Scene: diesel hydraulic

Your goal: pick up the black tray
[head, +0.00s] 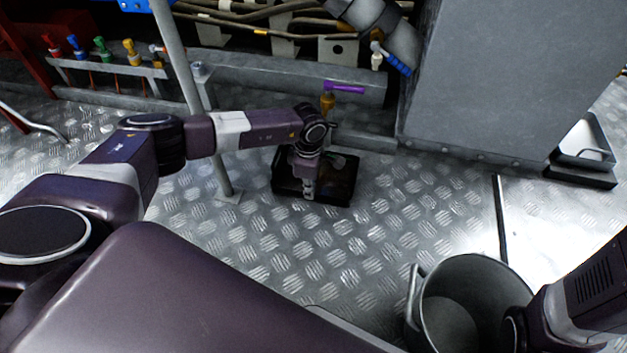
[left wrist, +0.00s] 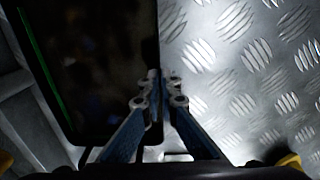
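The black tray (head: 340,196) lies on the metal tread-plate floor in the middle of the head view. It has a dark inside and a raised rim. My left gripper (head: 309,192) reaches down to its near side. In the left wrist view the tray (left wrist: 95,60) fills the upper left, and the fingers (left wrist: 162,82) stand close together with the tray's edge between them. They look shut on that rim, though the contact is dark. Part of the tray is hidden behind my left gripper. My right arm shows at the lower right, but its gripper does not.
A grey bucket (head: 462,300) stands on the floor at the lower right. A thin post (head: 190,80) rises left of the tray. A large grey cabinet (head: 500,80) and a valve with a purple handle (head: 345,87) are behind. The floor right of the tray is clear.

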